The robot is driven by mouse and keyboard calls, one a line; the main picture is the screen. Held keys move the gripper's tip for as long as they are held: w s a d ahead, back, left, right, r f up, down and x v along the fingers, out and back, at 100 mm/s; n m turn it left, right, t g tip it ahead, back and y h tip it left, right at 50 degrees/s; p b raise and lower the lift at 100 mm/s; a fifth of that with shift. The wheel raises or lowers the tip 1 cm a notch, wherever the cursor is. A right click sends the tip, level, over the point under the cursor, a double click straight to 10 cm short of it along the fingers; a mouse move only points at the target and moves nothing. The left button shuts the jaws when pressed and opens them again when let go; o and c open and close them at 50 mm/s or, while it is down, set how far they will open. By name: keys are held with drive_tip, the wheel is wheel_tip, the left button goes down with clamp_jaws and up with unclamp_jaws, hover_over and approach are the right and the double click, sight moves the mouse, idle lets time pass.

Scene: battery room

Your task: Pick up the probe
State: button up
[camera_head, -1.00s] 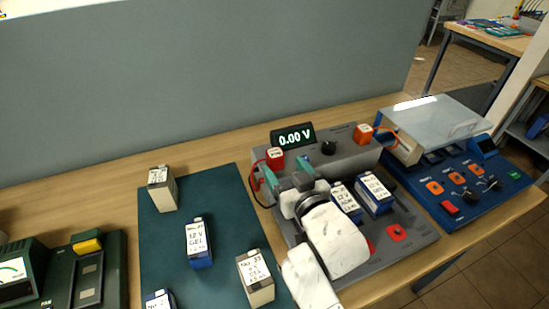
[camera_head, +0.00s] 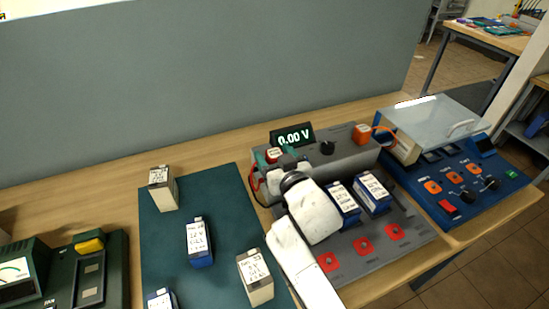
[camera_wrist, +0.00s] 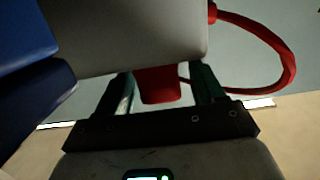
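The red probe (camera_head: 273,154), a small block with a white label on top, sits at the left end of the grey tester (camera_head: 350,149) beside the 0.00 V display. My gripper (camera_head: 276,160) is at this probe, and my arm hides part of it. In the wrist view my gripper's two fingers (camera_wrist: 165,82) stand on either side of the red probe (camera_wrist: 158,86). A gap shows between the probe and the right finger, so the gripper looks open around it. A red cable curves out to the right there.
An orange block (camera_head: 362,133) with a cable sits at the tester's right end. Two blue batteries (camera_head: 372,192) stand on the tester, close right of my arm. Several batteries stand on the dark green mat (camera_head: 222,235). A blue device (camera_head: 463,180) is at right.

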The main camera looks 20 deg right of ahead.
drive_tip(key=c, duration=0.9)
drive_tip(key=shift+r, duration=0.1)
drive_tip(key=shift+c, duration=0.2)
